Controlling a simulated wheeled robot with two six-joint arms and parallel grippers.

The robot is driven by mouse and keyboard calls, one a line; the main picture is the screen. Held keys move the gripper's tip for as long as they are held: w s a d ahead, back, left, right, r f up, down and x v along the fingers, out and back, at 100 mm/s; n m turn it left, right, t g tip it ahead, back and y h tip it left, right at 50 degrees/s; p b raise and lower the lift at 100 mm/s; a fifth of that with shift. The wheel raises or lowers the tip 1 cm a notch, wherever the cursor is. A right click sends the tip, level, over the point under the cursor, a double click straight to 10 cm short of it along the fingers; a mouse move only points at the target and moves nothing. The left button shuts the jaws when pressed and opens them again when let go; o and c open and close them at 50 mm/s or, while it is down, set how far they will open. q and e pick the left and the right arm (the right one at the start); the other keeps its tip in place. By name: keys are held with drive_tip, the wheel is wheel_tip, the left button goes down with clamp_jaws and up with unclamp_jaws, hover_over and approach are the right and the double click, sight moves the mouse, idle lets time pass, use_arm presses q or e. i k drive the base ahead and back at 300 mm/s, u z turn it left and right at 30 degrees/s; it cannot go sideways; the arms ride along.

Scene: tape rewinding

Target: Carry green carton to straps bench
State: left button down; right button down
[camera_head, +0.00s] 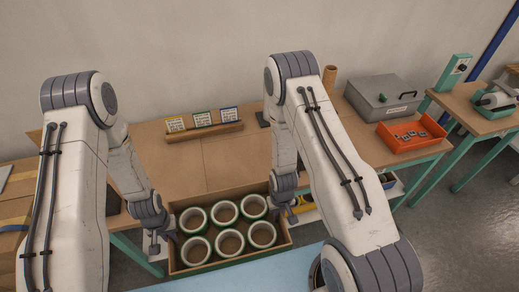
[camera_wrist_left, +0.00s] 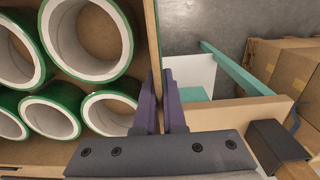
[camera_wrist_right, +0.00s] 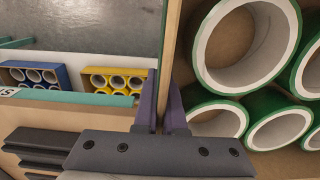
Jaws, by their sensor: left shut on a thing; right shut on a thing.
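The green carton is an open brown box (camera_head: 240,262) holding several green-edged tape rolls (camera_head: 231,243), in front of the wooden bench in the head view. My left gripper (camera_head: 165,241) is shut on its left wall, which stands between the fingers (camera_wrist_left: 161,82) in the left wrist view. My right gripper (camera_head: 288,213) is shut on its right wall, which shows between the fingers (camera_wrist_right: 161,82) in the right wrist view. The carton looks about level. What is beneath it is hidden. I cannot tell which bench is the straps bench.
The wooden bench (camera_head: 170,160) bears a card rack (camera_head: 204,131), a grey case (camera_head: 383,97) and an orange tray (camera_head: 411,135). Another bench (camera_head: 462,104) stands at right. Blue (camera_wrist_right: 38,75) and yellow (camera_wrist_right: 115,82) boxes sit low beside the carton. Brown boxes (camera_wrist_left: 285,75) stand left.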

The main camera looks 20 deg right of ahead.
sight(216, 169)
drive_tip(key=i, duration=1.1)
